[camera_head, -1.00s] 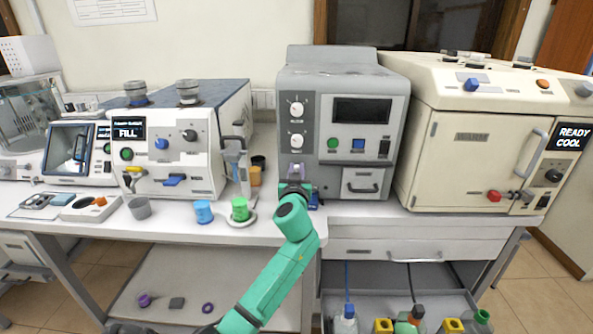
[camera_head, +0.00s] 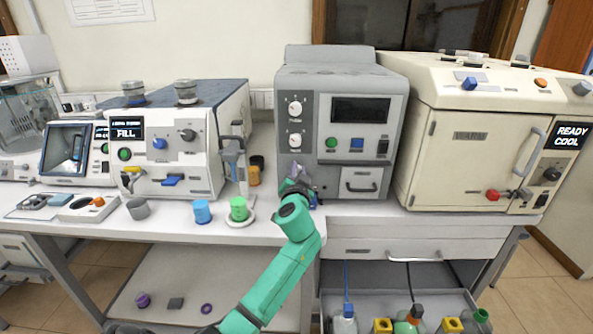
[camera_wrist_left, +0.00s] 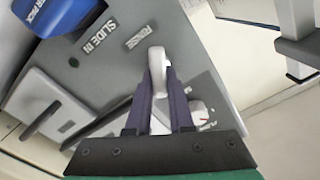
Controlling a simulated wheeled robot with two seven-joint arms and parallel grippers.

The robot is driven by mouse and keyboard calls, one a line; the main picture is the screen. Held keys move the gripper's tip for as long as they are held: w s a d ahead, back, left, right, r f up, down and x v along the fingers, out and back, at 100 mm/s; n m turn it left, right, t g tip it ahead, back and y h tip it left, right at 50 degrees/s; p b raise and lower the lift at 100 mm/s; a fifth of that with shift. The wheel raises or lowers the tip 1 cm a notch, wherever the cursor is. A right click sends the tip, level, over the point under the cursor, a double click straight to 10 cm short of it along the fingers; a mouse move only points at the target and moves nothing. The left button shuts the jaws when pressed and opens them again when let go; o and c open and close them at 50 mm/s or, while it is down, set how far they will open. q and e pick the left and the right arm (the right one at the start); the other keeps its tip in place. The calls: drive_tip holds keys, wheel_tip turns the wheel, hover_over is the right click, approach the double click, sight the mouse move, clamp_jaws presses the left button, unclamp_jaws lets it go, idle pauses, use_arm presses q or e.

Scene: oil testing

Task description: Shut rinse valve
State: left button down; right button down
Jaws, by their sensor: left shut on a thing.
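My left gripper (camera_head: 299,172) is at the lower left of the grey instrument's front, at the end of my green arm. In the left wrist view its two purple fingers (camera_wrist_left: 159,100) are shut on a pale lever, the rinse valve handle (camera_wrist_left: 157,60). The lever stands beside the printed RINSE label (camera_wrist_left: 145,37) on a dark grey panel. Its base is partly hidden between the fingers. In the head view the gripper hides the lever. My right gripper is not in view.
The grey instrument (camera_head: 299,72) stands between a white FILL machine (camera_head: 205,180) and a cream cabinet (camera_head: 470,155). Blue (camera_head: 202,211) and green (camera_head: 238,208) cups stand left of my arm. In the wrist view a blue part (camera_wrist_left: 62,14) sits near the SLIDE IN label.

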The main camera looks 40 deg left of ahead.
use_arm(q)
drive_tip(key=m, duration=0.5)
drive_tip(key=shift+w+d+f+m+p, duration=0.1)
drive_tip(key=shift+d+f+m+p, duration=0.05)
drive_tip(key=shift+f+m+p, duration=0.2)
drive_tip(key=m+p, duration=0.1)
drive_tip(key=m, duration=0.2)
drive_tip(key=shift+f, duration=0.1)
drive_tip(key=shift+w+d+f+m+p, duration=0.1)
drive_tip(key=shift+m+p, duration=0.05)
drive_tip(key=shift+m, duration=0.65)
drive_tip(key=shift+f+m+p, duration=0.1)
drive_tip(key=shift+m+p, duration=0.05)
drive_tip(key=shift+m, duration=0.6)
drive_tip(key=c, duration=0.8)
unclamp_jaws()
